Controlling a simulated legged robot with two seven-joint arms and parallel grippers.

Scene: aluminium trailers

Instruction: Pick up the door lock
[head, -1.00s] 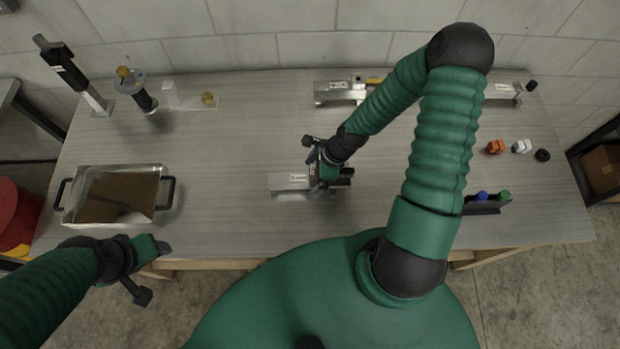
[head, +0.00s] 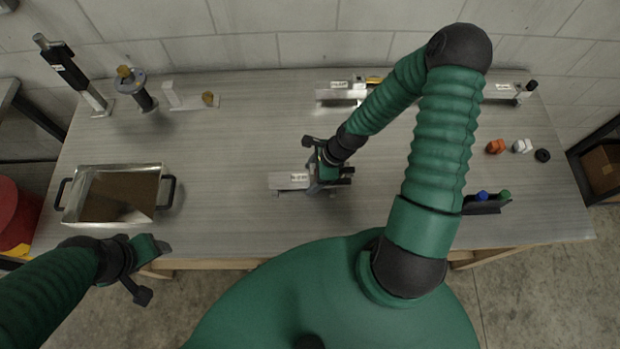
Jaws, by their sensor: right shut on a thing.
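The door lock appears to be the silver metal piece (head: 288,181) with a small white label, near the middle of the table in the head view. My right gripper (head: 322,176) is shut on its right part, and its fingers hide that end. I cannot tell whether the piece touches the table or is slightly above it. My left gripper (head: 155,268) is open and empty, in front of the table's front left edge, well away from the piece.
A metal tray (head: 160,208) with black handles sits at the left. Upright fixtures (head: 70,72) stand at the back left. A long metal rail (head: 335,96) lies along the back, partly behind my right arm. Small orange (head: 495,147) and white pieces are at the right. The table's centre left is clear.

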